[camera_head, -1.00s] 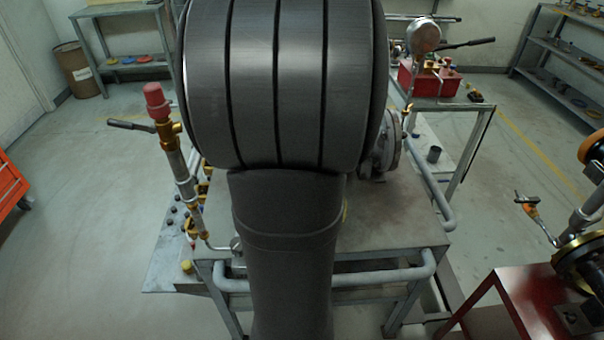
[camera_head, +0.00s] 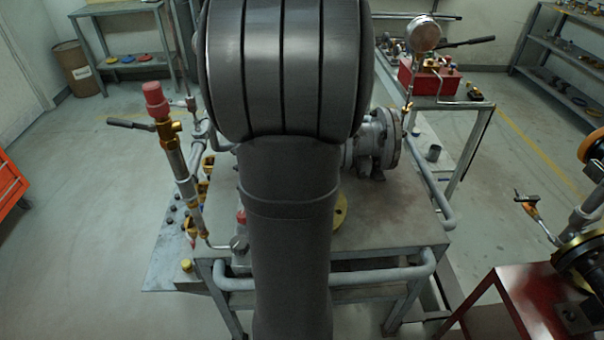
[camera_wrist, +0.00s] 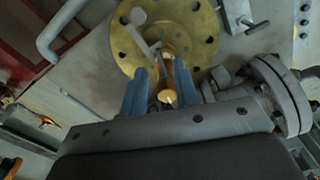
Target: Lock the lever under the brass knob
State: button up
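In the wrist view, my gripper (camera_wrist: 162,94) has two blue fingers, standing apart. A brass knob (camera_wrist: 168,97) shows between the fingertips, close to the right finger; I cannot tell whether they touch. Behind it, a grey lever (camera_wrist: 145,40) with a round end lies over a large brass-yellow flange (camera_wrist: 124,45) with bolt holes. The lever's inner end is partly hidden near the knob and fingers. In the head view, my arm hides the gripper, knob and lever; only the right edge of the yellow flange (camera_head: 342,208) shows.
A grey flanged pipe fitting (camera_head: 378,142) stands right of my arm; it is close to my gripper in the wrist view (camera_wrist: 280,95). A red-capped upright pipe (camera_head: 172,150) stands at left. The grey bench (camera_head: 395,225) has bare space at front right.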

jog(key=shift+f, duration=1.45)
jog(key=shift+c, duration=0.5)
grip_shut()
jog(key=shift+w+a+m, duration=0.1)
jog(key=shift+a+m, duration=0.2)
jog(key=shift+m, duration=0.5)
jog(key=shift+o, duration=0.5)
grip_release()
notch_tip(320, 180, up, 18)
jog(key=shift+f, duration=0.25)
